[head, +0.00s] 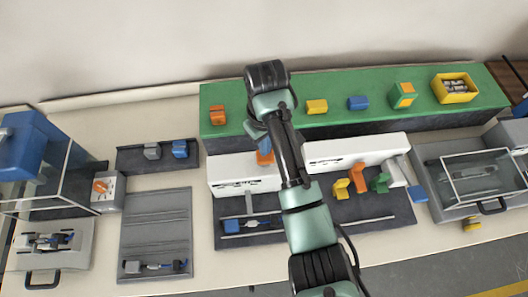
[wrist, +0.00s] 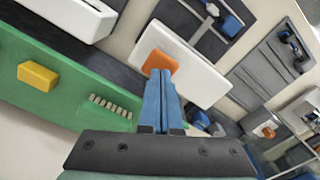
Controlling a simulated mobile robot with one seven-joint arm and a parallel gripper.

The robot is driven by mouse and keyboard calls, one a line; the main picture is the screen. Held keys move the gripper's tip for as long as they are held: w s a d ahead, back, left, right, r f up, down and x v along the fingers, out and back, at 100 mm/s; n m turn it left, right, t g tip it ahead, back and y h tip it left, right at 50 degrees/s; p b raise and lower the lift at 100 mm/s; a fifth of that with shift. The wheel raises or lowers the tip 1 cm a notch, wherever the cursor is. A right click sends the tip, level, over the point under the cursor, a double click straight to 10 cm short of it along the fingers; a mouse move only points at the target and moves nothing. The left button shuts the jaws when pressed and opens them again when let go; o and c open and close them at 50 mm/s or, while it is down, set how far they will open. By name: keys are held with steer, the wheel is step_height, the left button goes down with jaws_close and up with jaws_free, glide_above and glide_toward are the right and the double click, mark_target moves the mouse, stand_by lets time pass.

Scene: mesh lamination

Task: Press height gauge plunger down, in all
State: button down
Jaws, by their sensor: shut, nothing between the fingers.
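My gripper (wrist: 160,76) is shut and empty, its blue fingers side by side in the wrist view. Its tips lie right at an orange block (wrist: 161,61) on top of a white housing (wrist: 196,70); whether they touch it I cannot tell. The orange block looks like the gauge plunger, but no label confirms it. In the head view the orange block (head: 265,157) shows beside my arm, above the left white housing (head: 232,173). My gripper (head: 262,146) is partly hidden there by my own arm. The fingers cover part of the block in the wrist view.
A green shelf (head: 375,83) runs behind, with yellow (head: 317,107), blue (head: 358,103) and orange (head: 218,116) blocks on it. A second white housing (head: 355,152) stands to the right. Orange, yellow and green parts stand on the dark base in front of it. Clear-walled boxes stand at both ends.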

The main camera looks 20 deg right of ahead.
steer(key=shift+s+f+b, duration=0.1)
steer(key=shift+f+b, duration=0.8)
steer(key=shift+f, duration=1.35)
steer(key=shift+r, duration=0.1)
step_height(320, 180, up, 8)
steer(key=p, duration=0.8)
